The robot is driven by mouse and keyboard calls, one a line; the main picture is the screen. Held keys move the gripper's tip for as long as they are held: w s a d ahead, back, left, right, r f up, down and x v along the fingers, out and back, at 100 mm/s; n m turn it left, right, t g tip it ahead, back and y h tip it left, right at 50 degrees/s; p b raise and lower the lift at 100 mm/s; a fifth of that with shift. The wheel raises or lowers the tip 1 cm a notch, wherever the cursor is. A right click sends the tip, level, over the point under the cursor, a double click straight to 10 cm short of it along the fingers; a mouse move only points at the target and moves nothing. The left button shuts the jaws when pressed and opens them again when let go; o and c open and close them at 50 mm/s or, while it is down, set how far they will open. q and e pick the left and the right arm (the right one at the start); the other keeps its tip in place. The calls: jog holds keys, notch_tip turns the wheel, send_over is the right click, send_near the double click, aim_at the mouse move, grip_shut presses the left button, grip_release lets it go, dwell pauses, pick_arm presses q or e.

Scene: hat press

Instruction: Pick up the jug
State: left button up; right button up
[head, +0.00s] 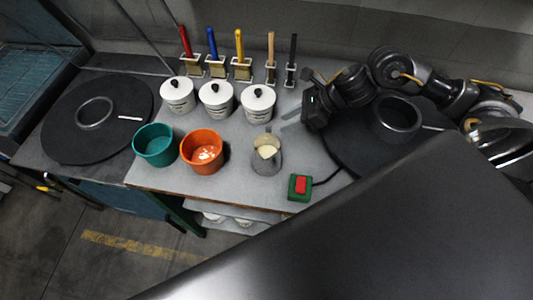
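The jug (267,158) is a small grey metallic vessel with pale contents, standing upright on the grey worktop (225,178) in the middle of the head view. My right gripper (286,121) is above and to the right of the jug, with its fingers pointing left. Two fingers show with a gap between them, and nothing is seen held. The gripper looks apart from the jug. My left gripper is not in view.
Three white lidded pots (216,100) stand behind the jug, with several upright brushes (239,65) farther back. An orange bucket (202,153) and a teal bucket (154,146) are to its left. A green box with a red button (300,187) is at the front right.

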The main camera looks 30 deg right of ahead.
jog(key=p+x, duration=0.2)
jog(key=x, duration=0.1)
jog(key=shift+w+a, duration=0.3)
jog(key=shift+w, duration=0.05)
jog(key=shift+w+a+f, duration=0.2)
jog(key=shift+a+f, duration=0.1)
jog(key=shift+f, duration=0.25)
grip_shut()
jog(key=shift+r, duration=0.1)
dwell(0.5)
